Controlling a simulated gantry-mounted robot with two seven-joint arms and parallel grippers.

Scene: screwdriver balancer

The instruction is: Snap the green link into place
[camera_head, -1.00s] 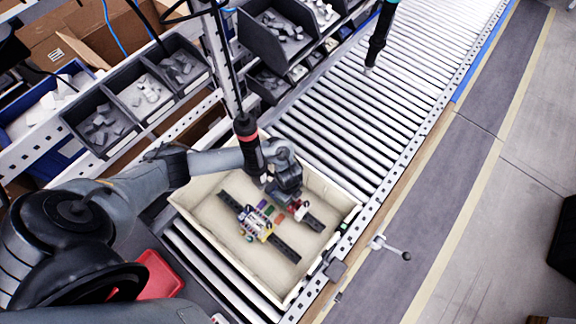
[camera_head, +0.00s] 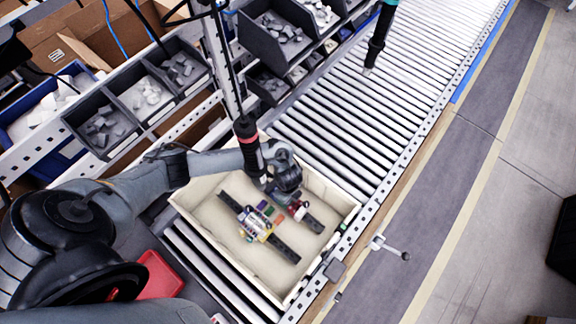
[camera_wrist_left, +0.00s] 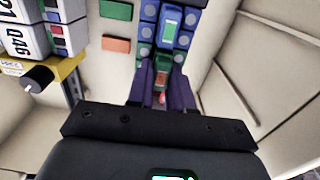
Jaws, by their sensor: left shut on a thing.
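My left gripper (camera_wrist_left: 163,92) is shut on a small part that shows green and reddish between its dark fingertips; its shape is mostly hidden. The fingertips point at a blue module (camera_wrist_left: 168,28) with round grey studs and a green-and-white face. I cannot tell whether the held part touches the module. A flat green piece (camera_wrist_left: 115,11) and an orange piece (camera_wrist_left: 116,44) lie on the tray floor to the left. In the head view, my left wrist covers part of the assembly, and the fingertips are hard to make out. My right gripper is not in view.
The cream tray (camera_head: 190,208) sits on a roller conveyor (camera_head: 340,110). A white-and-yellow device (camera_head: 257,224) is on a black rail in the tray. A hanging black screwdriver (camera_head: 249,150) is close beside my left wrist. Grey parts bins (camera_head: 140,95) stand at left.

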